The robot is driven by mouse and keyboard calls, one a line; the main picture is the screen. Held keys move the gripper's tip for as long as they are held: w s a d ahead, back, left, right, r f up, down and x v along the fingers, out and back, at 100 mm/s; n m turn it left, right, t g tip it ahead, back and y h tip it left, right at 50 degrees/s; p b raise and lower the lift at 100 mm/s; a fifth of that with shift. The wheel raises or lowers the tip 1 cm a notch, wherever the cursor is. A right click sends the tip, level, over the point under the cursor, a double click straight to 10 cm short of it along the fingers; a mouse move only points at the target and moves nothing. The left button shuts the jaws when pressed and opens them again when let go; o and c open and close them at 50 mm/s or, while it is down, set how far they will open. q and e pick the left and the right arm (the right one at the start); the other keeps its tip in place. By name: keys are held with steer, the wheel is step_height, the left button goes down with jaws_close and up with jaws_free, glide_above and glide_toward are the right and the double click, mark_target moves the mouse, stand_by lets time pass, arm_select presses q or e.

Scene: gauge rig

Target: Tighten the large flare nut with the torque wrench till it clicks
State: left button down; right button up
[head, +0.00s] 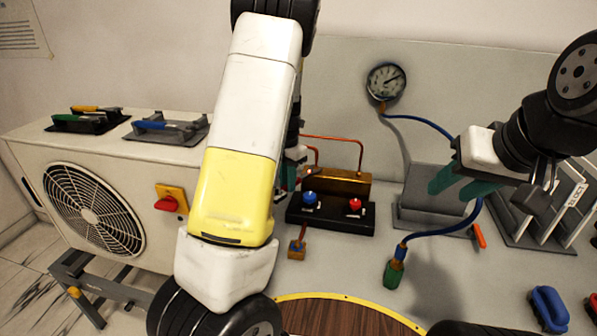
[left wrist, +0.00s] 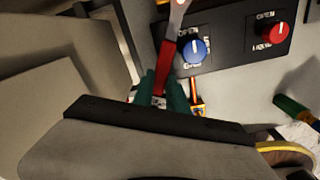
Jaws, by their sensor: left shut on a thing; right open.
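My left gripper (left wrist: 168,92) is shut on the red handle of a wrench (left wrist: 167,56), whose pale metal head reaches the top edge of the left wrist view. In the head view my left arm hides most of this gripper and the wrench. The wrench lies beside the black valve block (head: 330,215) with its blue knob (head: 310,198) and red knob (head: 355,204). I cannot tell which fitting is the large flare nut, or whether the wrench touches it. My right gripper (head: 458,183) is open, with teal fingers, in front of a grey block.
A gauge (head: 386,81) on the back panel has a blue hose (head: 440,233) ending in a green fitting (head: 393,273). A brass fitting (head: 297,249) stands before the valve block. A fan unit (head: 95,210) is at left. Grey racks (head: 532,217) stand at right.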

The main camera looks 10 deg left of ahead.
arm_select(q)
steer(key=shift+s, duration=0.1)
stand_by(0.4)
steer(key=shift+s+a, duration=0.35)
steer(key=shift+s, duration=0.35)
steer(key=shift+s+a, duration=0.35)
steer(key=shift+s, duration=0.4)
steer(key=shift+s+a, duration=0.35)
steer(key=shift+s, duration=0.35)
steer(key=shift+r, duration=0.1)
steer(key=shift+r, duration=2.15)
